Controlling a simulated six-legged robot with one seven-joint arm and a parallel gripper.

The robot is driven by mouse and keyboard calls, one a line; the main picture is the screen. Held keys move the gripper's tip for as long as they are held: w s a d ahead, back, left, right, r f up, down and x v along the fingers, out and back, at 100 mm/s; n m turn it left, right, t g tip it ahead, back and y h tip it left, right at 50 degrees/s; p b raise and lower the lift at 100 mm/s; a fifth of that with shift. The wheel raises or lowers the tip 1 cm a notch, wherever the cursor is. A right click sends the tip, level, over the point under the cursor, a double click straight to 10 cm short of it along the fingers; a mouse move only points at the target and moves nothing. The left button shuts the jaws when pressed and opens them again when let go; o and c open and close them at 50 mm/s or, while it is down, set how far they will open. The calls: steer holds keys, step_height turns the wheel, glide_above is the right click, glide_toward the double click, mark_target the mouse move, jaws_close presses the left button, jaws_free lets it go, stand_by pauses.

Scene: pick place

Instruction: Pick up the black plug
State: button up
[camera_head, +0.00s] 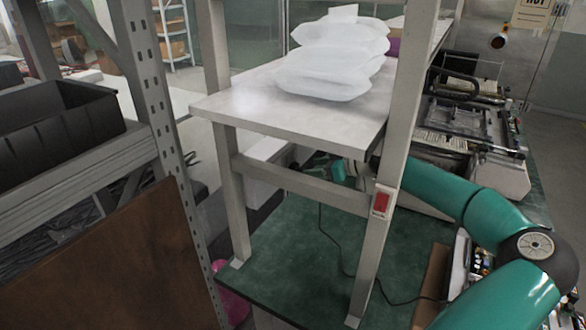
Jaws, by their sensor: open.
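I cannot clearly make out the black plug. A thin black cable (342,262) hangs down below the white raised shelf and runs across the green work surface to the lower right. My teal arm reaches in from the lower right, passes behind the shelf's front right leg and ends under the shelf. My gripper (322,166) is at that end, small and partly hidden by the shelf's frame. It is open, and I see nothing held in it. It is near the upper part of the cable; I cannot tell whether they touch.
White plastic packs (335,60) are stacked on the white shelf (240,105). Its legs and crossbar stand close around my arm. A red switch (380,202) is on the front right leg. A dark bin (60,125) sits on a rack at left. Machines (465,120) stand at right.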

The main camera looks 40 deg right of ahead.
mark_target(298, 169)
steer(key=x, duration=0.5)
steer(key=shift+w+f, duration=0.2)
steer(key=shift+w, duration=0.05)
steer(key=c, duration=1.2)
